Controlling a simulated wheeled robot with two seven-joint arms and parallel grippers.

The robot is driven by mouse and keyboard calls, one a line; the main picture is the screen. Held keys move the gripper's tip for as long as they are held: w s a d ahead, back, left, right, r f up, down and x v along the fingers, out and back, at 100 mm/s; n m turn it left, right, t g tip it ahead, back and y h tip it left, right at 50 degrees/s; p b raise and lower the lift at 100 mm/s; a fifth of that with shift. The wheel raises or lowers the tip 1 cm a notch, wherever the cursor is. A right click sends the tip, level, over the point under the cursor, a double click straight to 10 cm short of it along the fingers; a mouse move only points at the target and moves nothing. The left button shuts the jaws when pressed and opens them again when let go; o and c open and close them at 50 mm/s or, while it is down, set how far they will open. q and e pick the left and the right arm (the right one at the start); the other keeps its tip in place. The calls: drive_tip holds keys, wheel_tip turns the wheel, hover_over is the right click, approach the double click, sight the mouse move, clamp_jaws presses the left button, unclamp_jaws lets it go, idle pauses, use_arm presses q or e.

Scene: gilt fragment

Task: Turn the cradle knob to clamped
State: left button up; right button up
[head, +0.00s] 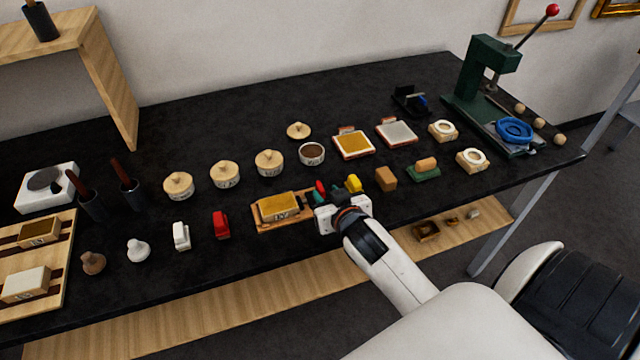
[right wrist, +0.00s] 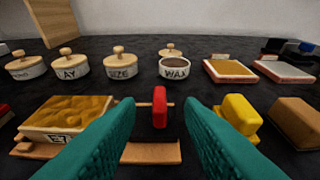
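The cradle (head: 258,222) is a flat wooden base on the black bench, holding a gilt-topped block (head: 279,207), which also shows in the right wrist view (right wrist: 68,113). The red cradle knob (right wrist: 160,107) stands upright on a thin rod at the cradle's right end. My right gripper (head: 329,191) reaches in beside that end. Its two teal fingers are spread, one on each side of the knob, with gaps visible in the right wrist view. The gripper is open and holds nothing. My left gripper is out of view.
A yellow block (right wrist: 240,113) and a brown block (head: 386,179) stand right of the gripper. A row of lidded pots (head: 224,174), an open wax pot (head: 312,154) and flat pads (head: 353,144) lie behind. A red stamp-like piece (head: 221,225) stands left of the cradle.

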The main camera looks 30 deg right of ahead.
sight(321, 187)
drive_tip(key=x, duration=0.5)
drive_tip(key=shift+w+d+f, duration=0.1)
drive_tip(key=shift+w, duration=0.15)
clamp_jaws()
